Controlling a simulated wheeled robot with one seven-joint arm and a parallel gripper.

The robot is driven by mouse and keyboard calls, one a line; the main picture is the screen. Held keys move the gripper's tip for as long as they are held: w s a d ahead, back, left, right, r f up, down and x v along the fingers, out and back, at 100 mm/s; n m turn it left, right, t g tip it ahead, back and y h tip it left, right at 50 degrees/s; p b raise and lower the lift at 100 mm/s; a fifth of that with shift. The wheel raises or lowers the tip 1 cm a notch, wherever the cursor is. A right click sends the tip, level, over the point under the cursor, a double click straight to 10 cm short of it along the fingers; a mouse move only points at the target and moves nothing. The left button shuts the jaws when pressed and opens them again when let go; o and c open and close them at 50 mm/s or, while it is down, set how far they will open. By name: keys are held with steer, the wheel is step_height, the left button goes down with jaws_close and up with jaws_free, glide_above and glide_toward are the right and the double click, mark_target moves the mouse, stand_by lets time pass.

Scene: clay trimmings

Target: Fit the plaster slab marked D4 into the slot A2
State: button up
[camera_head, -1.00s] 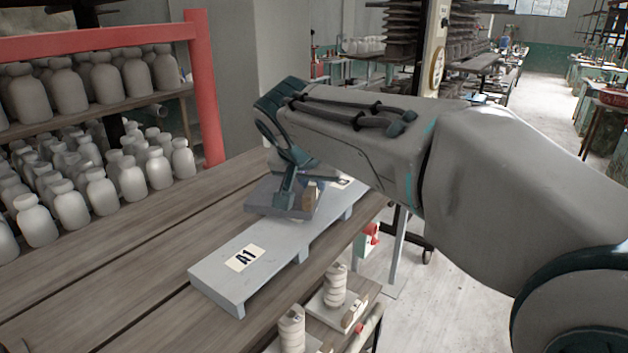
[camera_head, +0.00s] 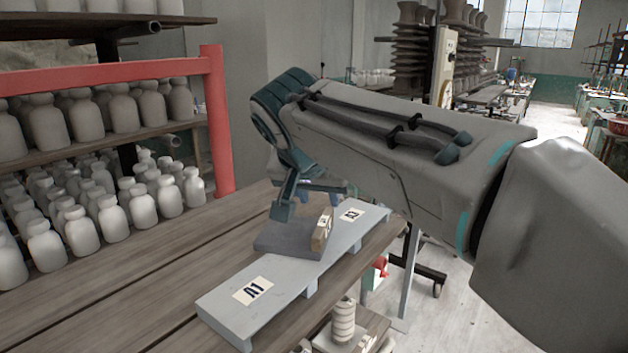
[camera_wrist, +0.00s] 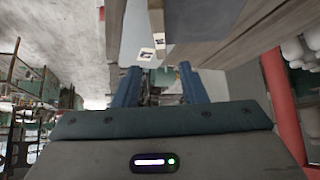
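A dark grey slab (camera_head: 285,239) lies at the light grey board (camera_head: 232,308), between its labels A1 (camera_head: 253,291) and A2 (camera_head: 350,215). It overlaps the board, with its left part over the wooden bench. A tan block (camera_head: 322,230) with a small pale tag stands at its right end; I cannot read the mark. My gripper (camera_head: 308,200) is just above and behind the slab, tilted down. In the wrist view its blue fingers (camera_wrist: 160,78) are apart, with nothing held between them. The slab (camera_wrist: 198,25) and tan block lie beyond the fingertips. My arm hides part of the area behind.
The wooden bench (camera_head: 150,285) is clear on the left. A red-framed rack (camera_head: 220,130) of pale bottles stands behind it. A lower shelf with stacked pale pieces (camera_head: 343,318) sits beyond the bench's right edge.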

steer(key=v, duration=0.6)
steer(key=s+d+f+n+g, duration=0.1)
steer(key=s+d+f, duration=0.3)
steer(key=f, duration=0.5)
steer(key=s+d+f+n+g+y, duration=0.1)
steer(key=s+d+f, duration=0.4)
steer(key=f, duration=0.4)
steer(key=s+d+f+n+g+y, duration=0.1)
steer(key=s+d+f, duration=0.4)
steer(key=f, duration=0.4)
steer(key=shift+s+d+f+g+b, duration=0.2)
steer(key=shift+s+f+g+b, duration=0.1)
steer(key=shift+g+b, duration=0.1)
steer(key=shift+a, duration=0.1)
steer(key=shift+c, duration=0.2)
